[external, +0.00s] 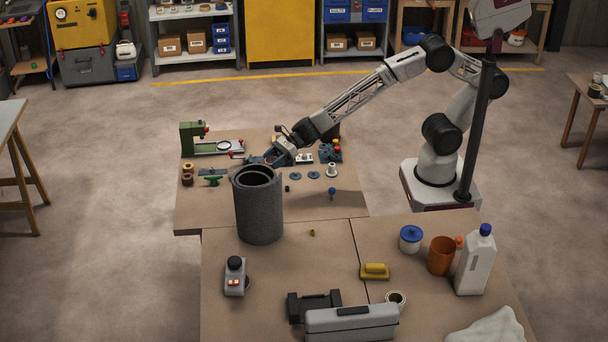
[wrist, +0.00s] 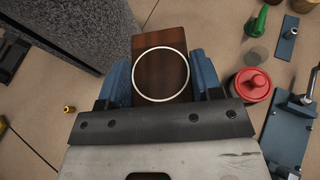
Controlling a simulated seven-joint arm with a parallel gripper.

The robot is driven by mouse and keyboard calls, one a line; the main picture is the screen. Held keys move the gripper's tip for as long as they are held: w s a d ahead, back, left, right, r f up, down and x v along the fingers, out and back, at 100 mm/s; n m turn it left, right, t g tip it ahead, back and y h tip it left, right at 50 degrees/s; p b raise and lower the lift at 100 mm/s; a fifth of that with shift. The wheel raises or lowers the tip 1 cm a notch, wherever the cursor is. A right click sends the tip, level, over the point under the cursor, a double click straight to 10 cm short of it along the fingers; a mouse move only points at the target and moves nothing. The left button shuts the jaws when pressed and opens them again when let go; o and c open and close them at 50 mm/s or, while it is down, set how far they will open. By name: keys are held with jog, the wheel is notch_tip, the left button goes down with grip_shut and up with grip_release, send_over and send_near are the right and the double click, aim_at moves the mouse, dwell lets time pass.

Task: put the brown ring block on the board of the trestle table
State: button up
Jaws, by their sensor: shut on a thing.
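The brown ring block (wrist: 146,46), dark brown with a pale ring on its top face, is between the blue fingers of my gripper (wrist: 161,80) in the wrist view. My gripper is shut on it. In the external view my gripper (external: 262,160) is low over the far workbench, just behind a tall grey cylinder; I cannot make out the block there. A table with splayed wooden legs (external: 8,112) stands at the left edge, partly cut off. Another table with slanted legs (external: 588,88) is at the right edge.
The grey speckled cylinder (external: 259,215) stands close to my gripper and also shows in the wrist view (wrist: 65,30). A green machine (external: 192,138) and small parts share the far bench. Floor between benches and left table is clear.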

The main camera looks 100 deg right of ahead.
jog(key=w+d+r+m+t+h, duration=0.1)
jog(key=w+d+r+m+h, duration=0.2)
jog(key=d, duration=0.5)
jog(key=w+d+r+m+h, duration=0.3)
jog(key=w+d+r, duration=0.1)
jog(key=d+r, duration=0.4)
jog(key=shift+w+d+r+t+h, duration=0.15)
jog(key=shift+w+d+t+h, duration=0.25)
jog(key=shift+d, duration=0.4)
jog(key=shift+a, duration=0.1)
